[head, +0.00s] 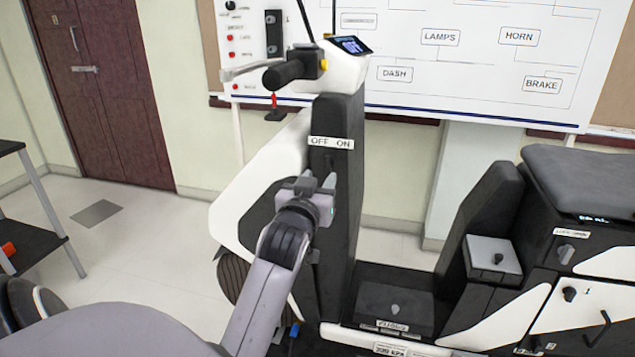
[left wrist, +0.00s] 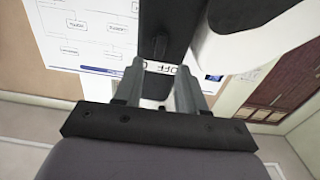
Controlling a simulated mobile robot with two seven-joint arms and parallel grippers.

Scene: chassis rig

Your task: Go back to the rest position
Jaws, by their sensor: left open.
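My left gripper (head: 318,184) is in front of the dark upright column (head: 340,230) of the scooter-like rig, just below its white OFF/ON label (head: 331,143). In the left wrist view the two fingers of my left gripper (left wrist: 160,85) are apart, with nothing clearly held between them. I cannot tell whether the fingertips touch the column. What lies directly behind the gripper is hidden in the head view. My right gripper is not in view.
The rig's handlebar (head: 290,72) stands above the gripper. The seat (head: 590,180) and panels with knobs are at the right. A dark shelf (head: 30,240) stands at the left edge. A whiteboard (head: 470,60) hangs behind. Open floor (head: 130,235) lies left of the rig.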

